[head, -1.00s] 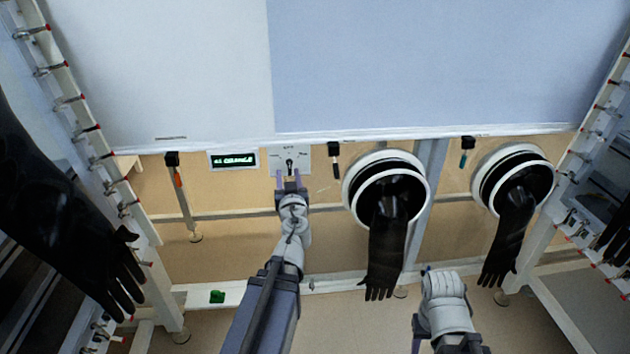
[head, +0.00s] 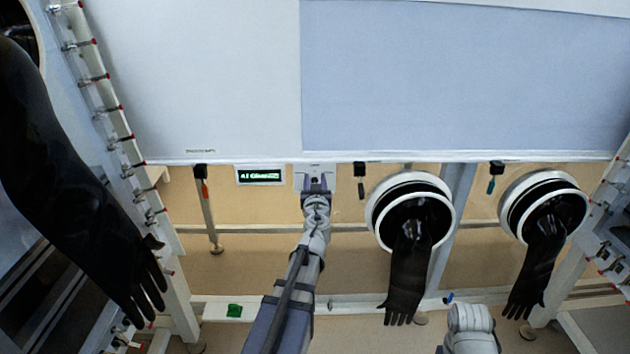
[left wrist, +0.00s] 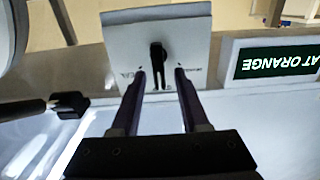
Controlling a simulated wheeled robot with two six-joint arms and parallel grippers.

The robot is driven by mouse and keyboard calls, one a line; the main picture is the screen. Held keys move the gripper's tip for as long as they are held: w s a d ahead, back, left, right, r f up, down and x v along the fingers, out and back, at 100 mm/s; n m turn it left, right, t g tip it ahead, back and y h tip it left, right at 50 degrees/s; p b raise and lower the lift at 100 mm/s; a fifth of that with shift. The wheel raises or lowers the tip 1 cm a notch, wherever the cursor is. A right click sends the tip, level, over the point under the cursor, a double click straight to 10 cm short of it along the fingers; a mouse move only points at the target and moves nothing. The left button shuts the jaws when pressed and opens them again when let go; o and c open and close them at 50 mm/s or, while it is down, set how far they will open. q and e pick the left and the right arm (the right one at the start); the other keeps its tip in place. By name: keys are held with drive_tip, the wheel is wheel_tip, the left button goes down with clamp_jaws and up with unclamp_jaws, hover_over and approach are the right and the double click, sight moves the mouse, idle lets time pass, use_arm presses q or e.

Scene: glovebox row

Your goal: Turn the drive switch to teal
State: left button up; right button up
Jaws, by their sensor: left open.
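The drive switch (left wrist: 157,57) is a black knob on a light square plate (left wrist: 118,42), which also shows in the head view (head: 301,173). My left gripper (head: 316,187) is in front of this plate and hides the knob in the head view. In the left wrist view my left gripper (left wrist: 160,76) is open, its two fingers on either side of the knob with gaps visible. A display (left wrist: 276,62) beside the plate reads "AT ORANGE", upside down there. It also shows in the head view (head: 261,175). My right gripper is not in view; only part of my right arm shows.
Two round ports with black gloves hanging (head: 408,270) (head: 540,260) are right of the switch. Orange (head: 205,188), black (head: 361,188) and teal (head: 491,186) hanging items line the panel edge. A green object (head: 234,311) lies on the lower rail. A large black glove (head: 75,190) hangs at left.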

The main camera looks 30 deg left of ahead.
use_arm(q)
clamp_jaws()
idle(0.4)
